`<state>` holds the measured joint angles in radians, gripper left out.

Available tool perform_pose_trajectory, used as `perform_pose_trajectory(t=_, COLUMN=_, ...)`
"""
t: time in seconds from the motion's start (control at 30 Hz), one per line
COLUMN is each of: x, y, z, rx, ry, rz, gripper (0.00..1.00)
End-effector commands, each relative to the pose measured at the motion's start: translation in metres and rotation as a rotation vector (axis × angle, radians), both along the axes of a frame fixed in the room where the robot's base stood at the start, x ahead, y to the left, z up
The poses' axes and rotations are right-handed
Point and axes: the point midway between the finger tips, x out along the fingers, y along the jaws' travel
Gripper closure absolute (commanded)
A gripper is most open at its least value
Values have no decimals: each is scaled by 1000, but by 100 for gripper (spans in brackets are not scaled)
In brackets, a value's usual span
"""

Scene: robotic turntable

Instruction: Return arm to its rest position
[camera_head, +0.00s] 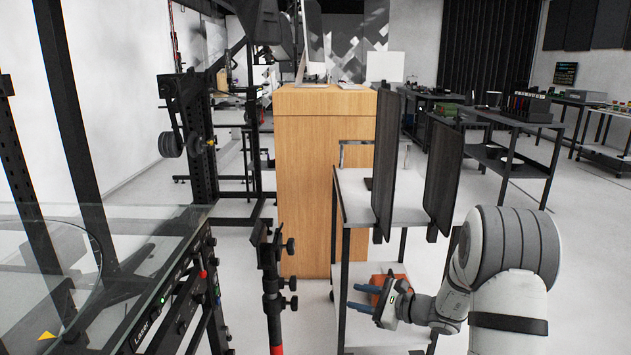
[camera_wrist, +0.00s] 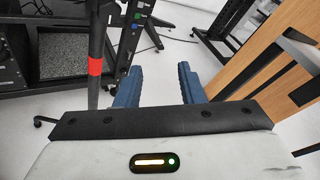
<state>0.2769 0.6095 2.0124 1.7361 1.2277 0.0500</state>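My gripper (camera_head: 362,297) is at the lower right of the head view, at the end of my arm, which bends in from the right edge. It points left, beside a white shelf cart. In the wrist view my gripper (camera_wrist: 160,85) shows two blue fingers spread apart. Only floor shows between them, so it is open and empty. My upper arm is a thick grey and white link at the lower right.
The white cart (camera_head: 352,195) with black upright panels (camera_head: 441,178) stands close behind my gripper. A wooden cabinet (camera_head: 305,190) is behind it. A black stand (camera_head: 272,285) with a red band is left of my gripper. A glass-topped table (camera_head: 130,235) fills the lower left.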

Motion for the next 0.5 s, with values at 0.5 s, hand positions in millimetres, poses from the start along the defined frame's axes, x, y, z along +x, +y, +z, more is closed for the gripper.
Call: perform_pose_trajectory(t=0.5, x=-219, y=45, z=202, rx=-815, ry=-240, rz=781, gripper=65)
